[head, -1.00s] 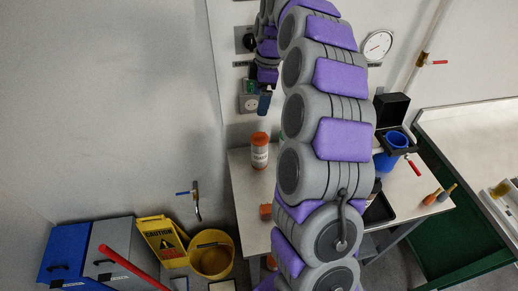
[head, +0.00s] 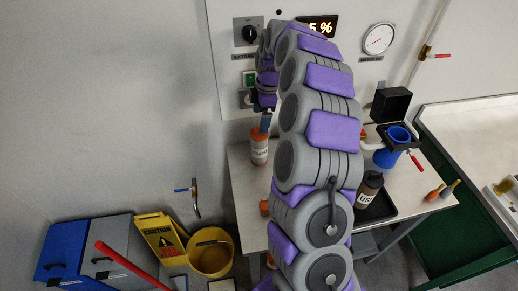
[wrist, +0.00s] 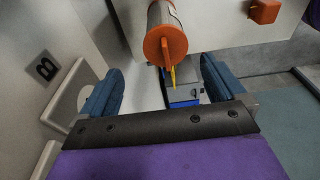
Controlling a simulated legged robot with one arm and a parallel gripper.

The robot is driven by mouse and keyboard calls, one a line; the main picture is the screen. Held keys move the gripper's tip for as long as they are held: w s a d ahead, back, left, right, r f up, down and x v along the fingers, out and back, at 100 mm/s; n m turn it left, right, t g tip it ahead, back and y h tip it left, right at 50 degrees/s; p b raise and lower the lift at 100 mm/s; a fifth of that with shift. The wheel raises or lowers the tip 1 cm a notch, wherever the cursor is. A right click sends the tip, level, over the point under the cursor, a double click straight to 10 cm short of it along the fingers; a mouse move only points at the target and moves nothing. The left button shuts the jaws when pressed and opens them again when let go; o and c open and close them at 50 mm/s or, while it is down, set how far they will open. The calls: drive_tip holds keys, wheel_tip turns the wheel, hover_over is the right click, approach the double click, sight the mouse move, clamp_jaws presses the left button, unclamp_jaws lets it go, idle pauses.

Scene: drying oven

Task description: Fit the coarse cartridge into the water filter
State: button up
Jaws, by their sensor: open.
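The coarse cartridge (head: 259,150) is a pale cylinder with orange ends, upright on the small table by the wall. In the wrist view its orange cap with a raised grip (wrist: 165,42) lies between and just beyond my fingertips. My gripper (wrist: 162,66) is open and empty, its two blue fingers wide apart. In the head view my gripper (head: 265,122) hangs just above the cartridge, and I cannot tell if they touch.
A dark bottle-like cartridge with a partly hidden "US" label (head: 368,189) stands on a black tray (head: 384,211). An orange block (wrist: 264,11) lies near the table edge. A red-handled valve (head: 416,162) sits beside the filter. A yellow bucket (head: 211,259) stands on the floor.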

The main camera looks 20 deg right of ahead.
sight(259, 145)
drive_tip(key=shift+s+a+f+b, duration=0.15)
drive_tip(key=shift+f+b, duration=0.15)
drive_tip(key=shift+f, duration=0.65)
drive_tip(key=shift+a+f+b, duration=0.15)
drive_tip(key=shift+f+b, duration=0.15)
drive_tip(key=shift+f, duration=0.65)
drive_tip(key=shift+s+a+f+b, duration=0.15)
drive_tip(key=shift+f+b, duration=0.15)
drive_tip(key=shift+f, duration=0.65)
drive_tip(key=shift+r, duration=0.1)
drive_tip(key=shift+c, duration=0.4)
drive_tip(key=c, duration=1.5)
drive_tip(key=shift+o, duration=0.2)
